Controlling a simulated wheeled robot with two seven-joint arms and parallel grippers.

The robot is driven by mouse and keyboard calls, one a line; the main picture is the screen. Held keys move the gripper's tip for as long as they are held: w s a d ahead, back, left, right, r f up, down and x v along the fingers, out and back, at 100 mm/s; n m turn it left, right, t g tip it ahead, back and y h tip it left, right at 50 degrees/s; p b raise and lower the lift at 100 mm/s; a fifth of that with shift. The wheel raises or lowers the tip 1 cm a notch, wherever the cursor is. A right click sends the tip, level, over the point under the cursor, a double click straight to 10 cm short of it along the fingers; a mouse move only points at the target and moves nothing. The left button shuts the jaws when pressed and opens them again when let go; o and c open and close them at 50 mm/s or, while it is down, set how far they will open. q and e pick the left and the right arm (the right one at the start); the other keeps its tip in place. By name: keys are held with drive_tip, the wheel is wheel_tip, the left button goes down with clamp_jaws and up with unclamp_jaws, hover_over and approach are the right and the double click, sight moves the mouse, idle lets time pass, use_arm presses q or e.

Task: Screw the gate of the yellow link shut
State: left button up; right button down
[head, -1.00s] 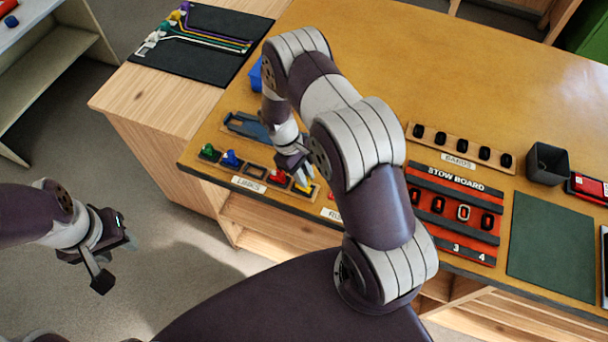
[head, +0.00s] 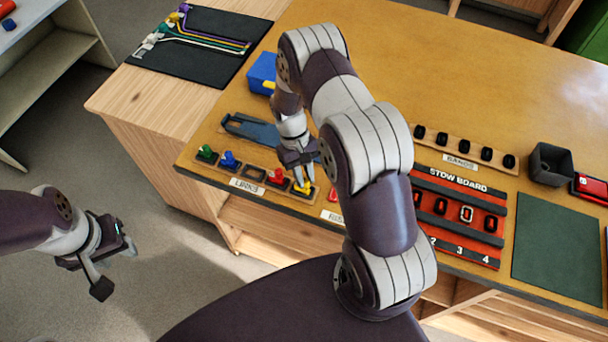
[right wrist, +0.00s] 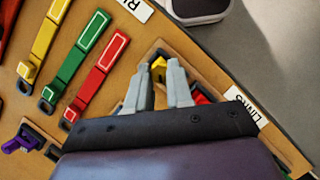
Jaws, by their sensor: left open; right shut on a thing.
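The yellow link (head: 303,188) stands at the right end of the links board (head: 255,173), beside the red link (head: 277,177). My right gripper (head: 302,176) points down over the yellow link and is shut on it. In the right wrist view the yellow link (right wrist: 158,68) shows between my right gripper's fingertips (right wrist: 159,75). The fingers and wrist hide most of it, and I cannot make out its gate. My left gripper (head: 112,270) is open and empty, off to the left over the floor.
Green (head: 206,153) and blue (head: 229,160) links stand on the same board. A blue tray (head: 248,128) and a blue box (head: 262,73) lie behind. The stow board (head: 455,215) is to the right. Straps (right wrist: 97,78) lie near the gripper in the wrist view.

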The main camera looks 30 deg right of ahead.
drive_tip(key=shift+d+m+y+b, duration=0.1)
drive_tip(key=shift+m+y+b, duration=0.5)
drive_tip(key=shift+m, duration=1.3)
idle(1.0)
drive_tip(key=c, duration=1)
unclamp_jaws()
drive_tip(key=shift+w+r, duration=0.15)
drive_tip(key=shift+r, duration=0.05)
drive_tip(key=b+v, duration=0.1)
drive_tip(key=v, duration=0.2)
drive_tip(key=shift+w+d+r, duration=0.1)
drive_tip(key=shift+d+r, duration=0.05)
wheel_tip(320, 180, up, 8)
drive_tip(key=p, duration=0.9)
hover_over(305, 178)
drive_tip(key=w+d, duration=0.2)
drive_tip(key=w, duration=0.3)
drive_tip(key=shift+s+a+r, duration=0.2)
drive_tip(key=shift+s+a, duration=0.05)
drive_tip(key=shift+f+b, duration=0.15)
drive_tip(key=shift+b, duration=0.25)
